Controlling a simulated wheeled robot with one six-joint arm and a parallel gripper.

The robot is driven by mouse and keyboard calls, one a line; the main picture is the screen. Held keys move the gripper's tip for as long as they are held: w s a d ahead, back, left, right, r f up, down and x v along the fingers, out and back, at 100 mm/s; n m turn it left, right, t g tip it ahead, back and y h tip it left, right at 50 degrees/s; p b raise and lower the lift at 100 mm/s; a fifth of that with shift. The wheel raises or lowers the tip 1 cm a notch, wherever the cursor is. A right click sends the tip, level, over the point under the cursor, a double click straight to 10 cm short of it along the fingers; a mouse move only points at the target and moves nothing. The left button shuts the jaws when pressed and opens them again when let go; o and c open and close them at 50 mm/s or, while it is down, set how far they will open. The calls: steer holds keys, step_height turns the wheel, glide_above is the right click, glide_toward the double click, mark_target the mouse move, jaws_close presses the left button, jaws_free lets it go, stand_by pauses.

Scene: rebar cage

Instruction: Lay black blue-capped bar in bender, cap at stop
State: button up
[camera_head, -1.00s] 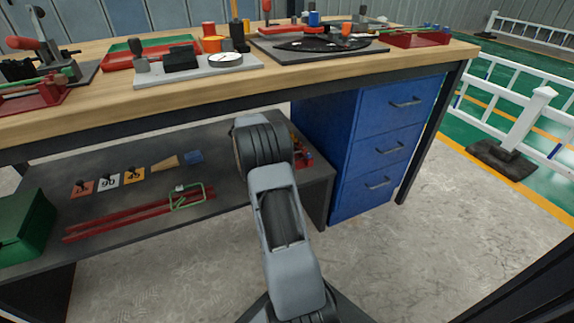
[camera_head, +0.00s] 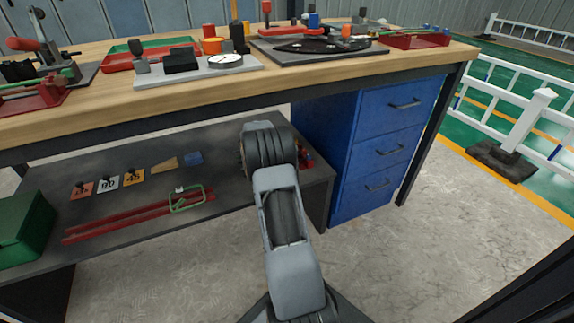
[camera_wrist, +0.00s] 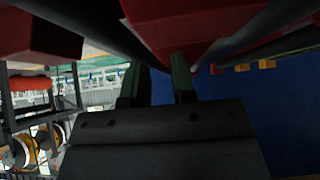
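The bender appears to be the dark plate (camera_head: 385,47) with a black curved piece and upright pegs, on the workbench top at centre right. A red tray (camera_head: 415,40) to its right has small blue ends at its edge; I cannot tell if one is the black bar's cap. My gripper (camera_wrist: 157,82) shows in the wrist view with its two dark green fingers apart and no bar clearly between them. Dark rods (camera_wrist: 235,45) and a red angular body (camera_wrist: 165,25) are close above it; I cannot identify them. In the head view my gripper is hidden.
The workbench (camera_head: 110,100) edge runs above my arm. A blue drawer cabinet (camera_head: 385,150) stands right of the arm. The lower shelf (camera_head: 120,215) holds red bars, a green-framed tool and number tags. A green box (camera_head: 25,225) is at left. The floor in front is clear.

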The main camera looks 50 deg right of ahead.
jaws_close()
stand_by(0.6)
steer(key=shift+r, duration=0.15)
step_height(320, 180, up, 7)
steer(key=p, duration=0.3)
steer(key=shift+r, duration=0.15)
